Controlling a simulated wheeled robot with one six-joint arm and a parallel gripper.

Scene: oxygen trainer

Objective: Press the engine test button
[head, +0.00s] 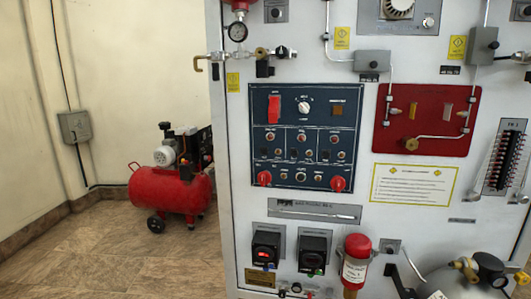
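The dark blue control panel (305,137) is on the left half of the white trainer board, facing me. At its top are a red switch (274,109), a white round knob (304,107) and an amber square (338,108). Below are several rows of small round switches or buttons. The labels are too small to read, so I cannot tell which control is the engine test button. My gripper is not in view.
A red air compressor (170,180) stands on the floor at left, beside the white trainer cabinet (236,200). A red plate (427,120) with piping is right of the panel. A red cylinder (355,262) and two black switch boxes (266,248) are below. Floor at lower left is clear.

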